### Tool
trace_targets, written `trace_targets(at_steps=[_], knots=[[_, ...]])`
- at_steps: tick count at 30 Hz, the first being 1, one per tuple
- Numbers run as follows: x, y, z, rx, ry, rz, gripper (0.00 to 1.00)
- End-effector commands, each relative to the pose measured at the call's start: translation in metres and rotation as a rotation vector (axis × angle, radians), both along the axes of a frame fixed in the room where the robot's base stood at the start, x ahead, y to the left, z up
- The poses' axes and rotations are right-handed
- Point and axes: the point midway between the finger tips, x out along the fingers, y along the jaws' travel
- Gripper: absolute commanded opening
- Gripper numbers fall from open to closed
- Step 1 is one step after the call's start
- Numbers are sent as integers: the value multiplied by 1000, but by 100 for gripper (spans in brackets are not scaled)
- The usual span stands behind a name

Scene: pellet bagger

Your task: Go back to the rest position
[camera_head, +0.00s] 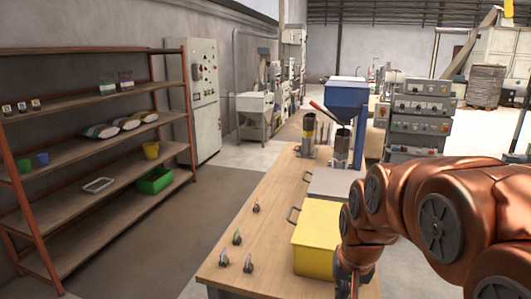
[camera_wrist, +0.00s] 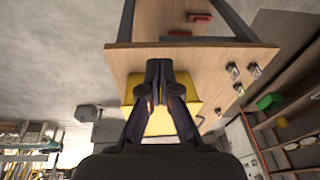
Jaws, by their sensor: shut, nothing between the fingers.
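My orange arm reaches in from the right of the head view. My gripper (camera_head: 352,284) hangs at the lower edge there, partly cut off, beside the yellow box (camera_head: 316,237) near the front end of the wooden table. In the wrist view my gripper (camera_wrist: 163,72) has its dark fingers together with nothing between them. Behind them in that view are the yellow box (camera_wrist: 158,122) and the table top (camera_wrist: 125,62). I cannot tell the exact gap between gripper and box.
Several small dark items, one a clip-like piece (camera_head: 248,264), lie on the table's left side. A blue hopper (camera_head: 346,96) and metal cylinders stand at its far end. A shelf rack (camera_head: 95,150) stands left. The floor (camera_head: 225,200) between rack and table is clear.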

Motion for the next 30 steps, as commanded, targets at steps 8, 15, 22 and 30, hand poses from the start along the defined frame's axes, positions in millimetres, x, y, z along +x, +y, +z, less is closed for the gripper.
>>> trace_targets(at_steps=[8,15,22,30], knots=[[-104,-9,-11,-19,148,84,0],[-190,-14,-24,-26,277,165,0],[-241,-17,-32,-29,357,216,0],[-250,-18,-34,-30,372,228,0]])
